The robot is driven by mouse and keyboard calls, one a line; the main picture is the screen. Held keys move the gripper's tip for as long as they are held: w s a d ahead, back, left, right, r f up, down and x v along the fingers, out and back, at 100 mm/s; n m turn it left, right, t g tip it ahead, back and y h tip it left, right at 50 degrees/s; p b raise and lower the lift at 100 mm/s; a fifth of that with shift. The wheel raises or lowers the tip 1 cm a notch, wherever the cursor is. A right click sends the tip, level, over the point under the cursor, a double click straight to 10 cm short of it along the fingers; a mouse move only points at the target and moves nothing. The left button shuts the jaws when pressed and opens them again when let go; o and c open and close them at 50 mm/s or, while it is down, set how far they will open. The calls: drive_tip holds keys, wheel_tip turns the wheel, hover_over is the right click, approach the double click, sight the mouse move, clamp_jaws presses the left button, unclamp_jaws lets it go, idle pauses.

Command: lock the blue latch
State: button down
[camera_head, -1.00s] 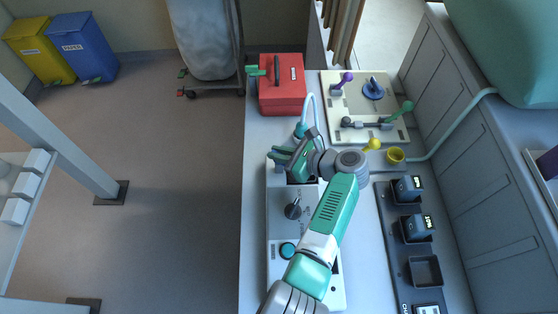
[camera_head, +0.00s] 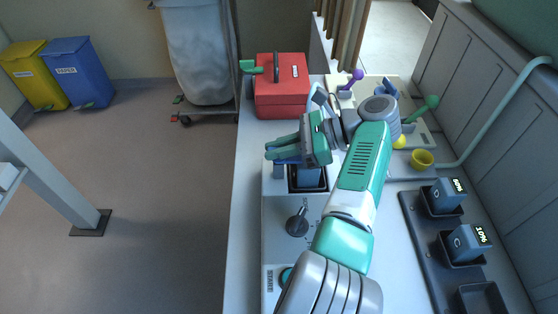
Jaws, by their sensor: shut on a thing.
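A grey device (camera_head: 276,207) stands on the counter, with a dark-framed bay in its top. A blue-grey block (camera_head: 308,177) sits in the bay. The blue latch (camera_head: 287,160) is a small blue piece at the bay's far left side, mostly hidden beneath my fingers. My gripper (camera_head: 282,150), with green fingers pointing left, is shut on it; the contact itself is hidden.
A black knob (camera_head: 297,223) stands up on the device near my arm. A red box (camera_head: 282,90) is behind.

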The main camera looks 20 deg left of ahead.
drive_tip(key=shift+f+n+h+b, duration=0.15)
drive_tip(key=shift+n+h+b, duration=0.15)
drive_tip(key=shift+b, duration=0.55)
drive_tip(key=c, duration=1.5)
unclamp_jaws()
drive_tip(key=shift+o, duration=0.2)
